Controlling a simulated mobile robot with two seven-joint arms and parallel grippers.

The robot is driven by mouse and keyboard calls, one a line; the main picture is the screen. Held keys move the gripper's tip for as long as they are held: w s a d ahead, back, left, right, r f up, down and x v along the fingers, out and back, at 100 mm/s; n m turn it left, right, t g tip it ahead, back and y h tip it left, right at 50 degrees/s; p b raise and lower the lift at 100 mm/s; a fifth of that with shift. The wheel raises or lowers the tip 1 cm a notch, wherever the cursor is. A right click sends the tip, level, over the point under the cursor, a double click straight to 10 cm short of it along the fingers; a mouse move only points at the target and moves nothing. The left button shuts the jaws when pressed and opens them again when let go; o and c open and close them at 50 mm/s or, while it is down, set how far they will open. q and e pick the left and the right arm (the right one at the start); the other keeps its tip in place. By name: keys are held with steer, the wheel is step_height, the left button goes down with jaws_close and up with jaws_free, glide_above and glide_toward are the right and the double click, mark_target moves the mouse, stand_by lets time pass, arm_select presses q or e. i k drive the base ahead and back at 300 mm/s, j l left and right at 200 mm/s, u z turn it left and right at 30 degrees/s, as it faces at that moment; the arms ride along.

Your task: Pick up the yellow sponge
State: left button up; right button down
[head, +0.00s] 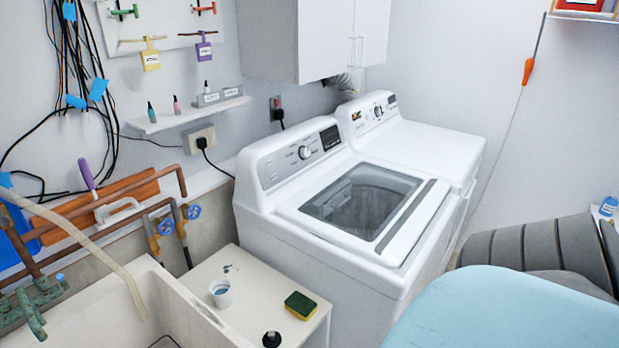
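The yellow sponge (301,305) lies flat on the white cabinet top (252,276), near its right edge. It has a dark green scouring layer on top and yellow along its side. It is fully visible in the head view and nothing touches it from above. Neither of my grippers is in the head view.
A white cup (221,292) stands left of the sponge, and a black round object (271,339) is in front. A sink (175,305) is at left, a washing machine (330,200) behind right. A light-blue padded surface (505,310) fills the lower right.

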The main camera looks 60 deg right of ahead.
mark_target(297, 304)
steer(key=k+z, duration=0.1)
steer(key=z, duration=1.5)
